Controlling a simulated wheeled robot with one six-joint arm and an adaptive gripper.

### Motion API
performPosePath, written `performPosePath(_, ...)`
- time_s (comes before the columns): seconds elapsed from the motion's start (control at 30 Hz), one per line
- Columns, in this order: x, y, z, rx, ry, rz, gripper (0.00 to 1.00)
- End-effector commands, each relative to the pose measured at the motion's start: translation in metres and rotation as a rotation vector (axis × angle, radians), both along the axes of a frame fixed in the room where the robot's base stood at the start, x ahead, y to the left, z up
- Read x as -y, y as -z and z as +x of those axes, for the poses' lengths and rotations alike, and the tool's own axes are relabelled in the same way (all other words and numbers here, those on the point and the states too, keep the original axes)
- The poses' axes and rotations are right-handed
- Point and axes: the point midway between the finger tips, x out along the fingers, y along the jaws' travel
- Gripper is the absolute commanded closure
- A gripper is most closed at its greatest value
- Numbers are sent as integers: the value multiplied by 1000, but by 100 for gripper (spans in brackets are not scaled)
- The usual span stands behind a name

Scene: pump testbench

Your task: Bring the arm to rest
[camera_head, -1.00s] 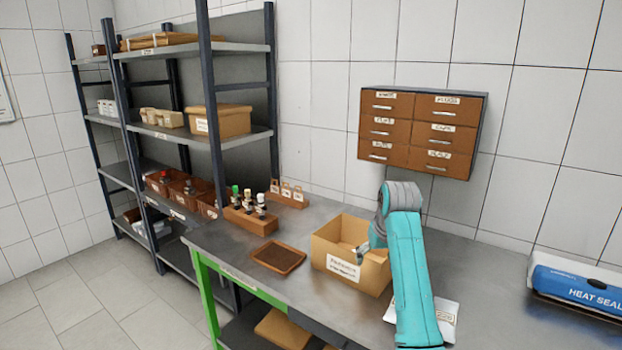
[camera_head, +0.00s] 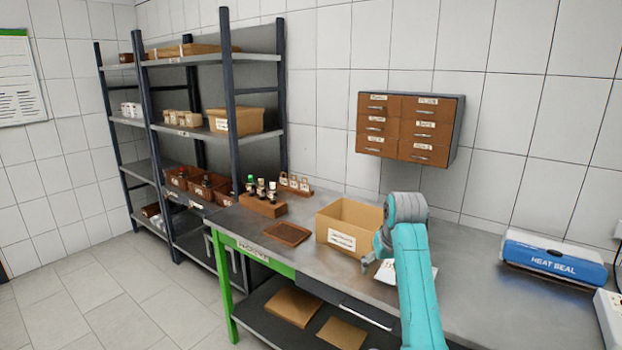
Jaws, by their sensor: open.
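My teal and grey arm rises from the bottom right of the head view, and its grey elbow stands in front of the workbench (camera_head: 470,268). My gripper (camera_head: 370,257) shows only as a small part beside the wrist. It appears at the right front corner of the open cardboard box (camera_head: 341,239), near a white labelled packet (camera_head: 388,274). No held thing shows at the gripper. The fingers are too small to make out clearly, and my arm covers part of the packet.
A brown tray (camera_head: 288,234) and a wooden bottle rack (camera_head: 263,205) stand left of the box. A blue heat sealer (camera_head: 553,258) is at the right. A drawer cabinet (camera_head: 410,128) hangs on the wall. Shelving (camera_head: 200,134) stands left, beside open floor.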

Motion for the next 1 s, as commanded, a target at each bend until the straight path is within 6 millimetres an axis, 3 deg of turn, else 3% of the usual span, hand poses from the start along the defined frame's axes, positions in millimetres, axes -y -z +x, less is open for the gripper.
performPosePath(0.37, 0, 50, -9, 33, 8, 3, 21)
performPosePath(0.57, 0, 93, -20, 68, 15, 4, 21)
performPosePath(0.77, -1, 160, -48, 123, 26, 8, 21)
performPosePath(1.0, 0, 238, -100, 210, 41, 10, 21)
